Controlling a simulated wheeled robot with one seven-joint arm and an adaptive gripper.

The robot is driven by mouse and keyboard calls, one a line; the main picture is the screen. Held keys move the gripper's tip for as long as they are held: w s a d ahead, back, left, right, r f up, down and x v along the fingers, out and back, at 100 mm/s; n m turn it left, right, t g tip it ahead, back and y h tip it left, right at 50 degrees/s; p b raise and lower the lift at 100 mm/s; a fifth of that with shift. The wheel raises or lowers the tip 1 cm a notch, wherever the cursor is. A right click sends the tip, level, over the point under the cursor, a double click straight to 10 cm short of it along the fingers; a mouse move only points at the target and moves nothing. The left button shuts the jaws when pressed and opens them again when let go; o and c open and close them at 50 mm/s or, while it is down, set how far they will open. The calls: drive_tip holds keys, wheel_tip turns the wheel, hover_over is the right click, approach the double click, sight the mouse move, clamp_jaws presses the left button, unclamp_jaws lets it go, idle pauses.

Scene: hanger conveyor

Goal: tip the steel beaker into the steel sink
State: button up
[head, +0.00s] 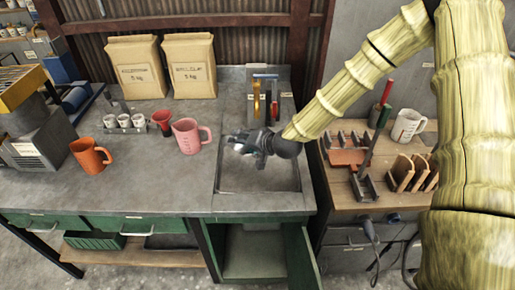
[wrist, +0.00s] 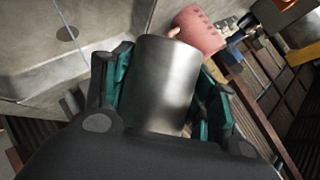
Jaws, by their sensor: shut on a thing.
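My gripper (head: 243,145) is over the steel sink (head: 258,184) in the head view, with the arm reaching in from the right. In the wrist view my gripper (wrist: 160,95) is shut on the steel beaker (wrist: 160,75), a plain grey metal cylinder held between the teal-lined fingers. The inside of the beaker and any contents are hidden. In the head view the beaker is hard to make out at the gripper. The sink basin (wrist: 40,45) fills the upper left of the wrist view.
A pink jug (head: 188,136) stands just left of the sink, with a red cup (head: 162,122) and an orange mug (head: 90,157) beyond. Two paper bags (head: 136,68) stand behind. A wooden-topped cart (head: 345,195) is at the right. A green cabinet door (head: 299,255) hangs open below.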

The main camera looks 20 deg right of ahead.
drive_tip(key=shift+f+m+g+y+b, duration=0.1)
drive_tip(key=shift+m+g+y+b, duration=0.2)
drive_tip(key=shift+m+y+b, duration=1.05)
idle(2.1)
drive_tip(key=shift+w+d+f+m+y+b, duration=0.15)
drive_tip(key=shift+d+f+m+y+b, duration=0.25)
drive_tip(key=shift+b, duration=3.05)
idle(1.1)
